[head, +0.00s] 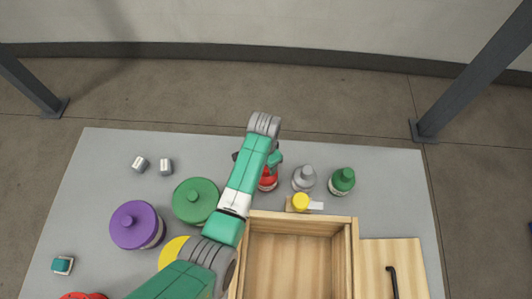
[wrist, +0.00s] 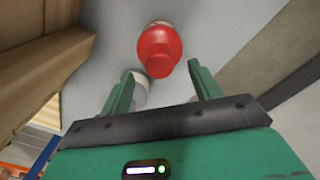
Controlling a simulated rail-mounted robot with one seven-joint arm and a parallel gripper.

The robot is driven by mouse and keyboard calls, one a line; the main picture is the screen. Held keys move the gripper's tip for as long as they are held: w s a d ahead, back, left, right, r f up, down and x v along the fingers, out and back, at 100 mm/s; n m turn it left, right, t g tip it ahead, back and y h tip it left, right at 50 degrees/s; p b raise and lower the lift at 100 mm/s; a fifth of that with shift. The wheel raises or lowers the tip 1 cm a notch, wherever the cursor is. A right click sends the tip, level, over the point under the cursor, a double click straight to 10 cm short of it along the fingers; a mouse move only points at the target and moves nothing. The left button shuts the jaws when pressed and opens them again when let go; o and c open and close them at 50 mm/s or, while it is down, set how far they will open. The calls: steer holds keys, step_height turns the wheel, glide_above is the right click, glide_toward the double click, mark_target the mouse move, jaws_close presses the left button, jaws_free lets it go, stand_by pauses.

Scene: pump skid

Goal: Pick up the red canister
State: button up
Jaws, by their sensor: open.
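The red canister (head: 268,182) stands on the grey table just behind the wooden box, partly hidden by my arm in the head view. In the wrist view the red canister (wrist: 159,48) shows its red rounded top and narrower cap, beyond the fingertips and roughly centred between them. My gripper (wrist: 162,80) is open, with one green finger on each side and nothing held between them. In the head view my gripper is mostly hidden behind my arm, close to the red canister.
A grey canister (head: 304,179) and a green canister (head: 342,181) stand right of the red one. A yellow-topped item (head: 300,202) sits by the open wooden box (head: 353,240). Green (head: 195,200) and purple (head: 135,224) round containers stand left. The table's far right is clear.

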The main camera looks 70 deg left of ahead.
mark_target(266, 175)
steer(key=f+b, duration=0.2)
steer(key=f, duration=0.1)
steer(key=f+b, duration=0.1)
steer(key=f, duration=0.1)
steer(key=shift+w+f, duration=0.1)
steer(key=shift+w, duration=0.15)
jaws_close()
